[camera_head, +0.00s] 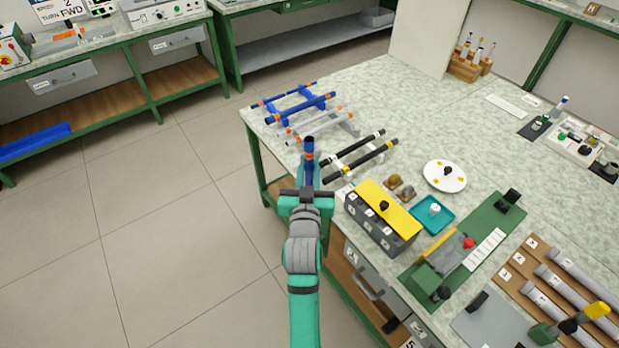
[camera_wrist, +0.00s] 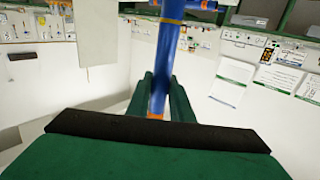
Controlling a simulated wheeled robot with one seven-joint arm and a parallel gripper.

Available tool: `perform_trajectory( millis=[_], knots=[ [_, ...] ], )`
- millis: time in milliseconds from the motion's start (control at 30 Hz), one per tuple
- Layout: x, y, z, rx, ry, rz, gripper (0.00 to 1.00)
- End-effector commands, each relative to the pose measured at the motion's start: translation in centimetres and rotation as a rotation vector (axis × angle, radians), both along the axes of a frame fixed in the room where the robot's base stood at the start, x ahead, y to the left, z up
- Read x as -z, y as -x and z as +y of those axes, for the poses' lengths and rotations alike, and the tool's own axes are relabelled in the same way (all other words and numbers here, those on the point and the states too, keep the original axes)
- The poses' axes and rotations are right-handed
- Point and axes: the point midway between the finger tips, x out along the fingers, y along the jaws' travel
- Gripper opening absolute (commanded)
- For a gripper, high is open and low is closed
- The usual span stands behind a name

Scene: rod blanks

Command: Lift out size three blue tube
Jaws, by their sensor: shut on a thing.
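My gripper (camera_head: 309,180) is shut on a blue tube (camera_head: 309,149) with orange bands, near the table's left edge. In the wrist view the blue tube (camera_wrist: 169,45) stands up between the two green fingers (camera_wrist: 163,100), and its lower end shows an orange band. The tube appears clear of the racks. A blue rack (camera_head: 297,104) at the table's far left corner holds more blue tubes with orange bands. The size of the held tube cannot be read.
A grey rack (camera_head: 347,127) and a rack with black rods (camera_head: 360,160) stand close to my gripper on the right. A grey box with a yellow lid (camera_head: 390,207) is nearer. Open floor (camera_head: 170,210) lies left of the table.

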Motion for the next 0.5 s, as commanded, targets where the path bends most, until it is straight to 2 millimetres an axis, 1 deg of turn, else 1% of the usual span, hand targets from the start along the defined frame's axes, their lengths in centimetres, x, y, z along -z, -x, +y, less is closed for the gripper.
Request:
perform_trajectory(
  millis=[33,300,400,500],
  knots=[
    [-1.3,0.0,0.0,-0.001,-0.001,-0.006,0.07],
    [-6.8,0.0,0.0,0.0,0.0,-0.007,0.07],
    [-8.8,0.0,0.0,-0.001,-0.001,-0.007,0.07],
    [-10.3,0.0,0.0,-0.001,-0.001,-0.005,0.07]
  ],
)
